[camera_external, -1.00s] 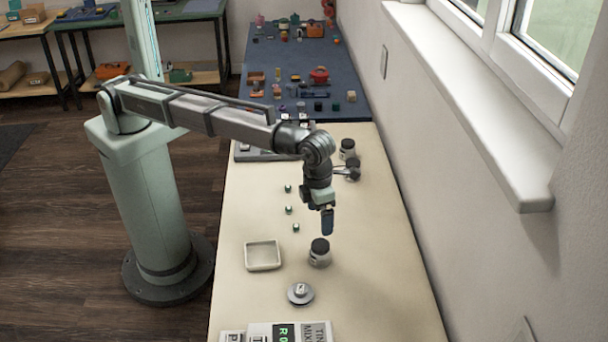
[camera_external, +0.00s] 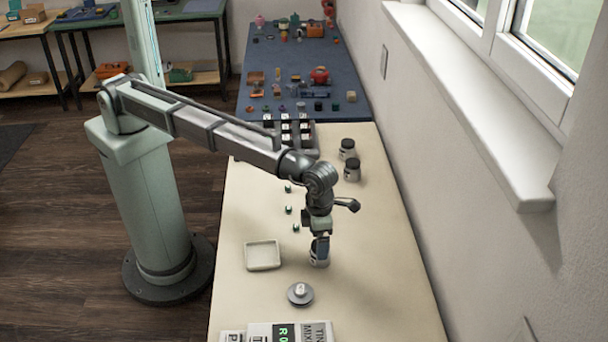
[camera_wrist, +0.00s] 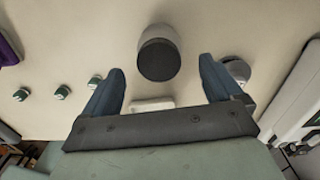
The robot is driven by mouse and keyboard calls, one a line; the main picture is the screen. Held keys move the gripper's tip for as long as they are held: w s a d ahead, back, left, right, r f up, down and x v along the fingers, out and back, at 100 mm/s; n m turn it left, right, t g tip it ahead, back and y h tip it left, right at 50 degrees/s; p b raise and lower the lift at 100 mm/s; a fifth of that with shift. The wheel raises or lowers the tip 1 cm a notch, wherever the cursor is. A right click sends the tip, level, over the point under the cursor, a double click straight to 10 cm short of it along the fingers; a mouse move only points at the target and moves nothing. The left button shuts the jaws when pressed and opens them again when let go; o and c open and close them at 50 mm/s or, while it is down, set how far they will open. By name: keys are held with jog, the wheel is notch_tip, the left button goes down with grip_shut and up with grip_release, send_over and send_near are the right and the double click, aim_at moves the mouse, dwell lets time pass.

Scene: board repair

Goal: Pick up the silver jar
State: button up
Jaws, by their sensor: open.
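A silver jar with a dark lid (camera_external: 319,262) stands upright on the cream table, mostly hidden behind my gripper in the external view. In the wrist view the jar (camera_wrist: 165,35) shows its round dark lid just beyond the fingertips, centred roughly between them. My gripper (camera_external: 321,240) points down at the jar from directly above or slightly in front. In the wrist view my gripper (camera_wrist: 160,68) has its two blue fingers wide apart with nothing between them. I cannot tell whether the fingertips reach below the lid.
Two similar dark-lidded jars (camera_external: 347,148) (camera_external: 352,172) stand farther back. A white tray (camera_external: 262,255) is left of the jar, and a grey round disc (camera_external: 301,295) is in front. Small green pieces (camera_external: 288,210) lie behind the tray. The wall (camera_external: 420,220) bounds the right side.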

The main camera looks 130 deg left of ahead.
jog(key=shift+w+a+f, duration=0.15)
jog(key=shift+f, duration=1.2)
jog(key=shift+w+a+f, duration=0.1)
jog(key=shift+f, duration=1.25)
jog(key=shift+c, duration=0.3)
jog(key=c, duration=1.2)
jog(key=shift+r, duration=0.2)
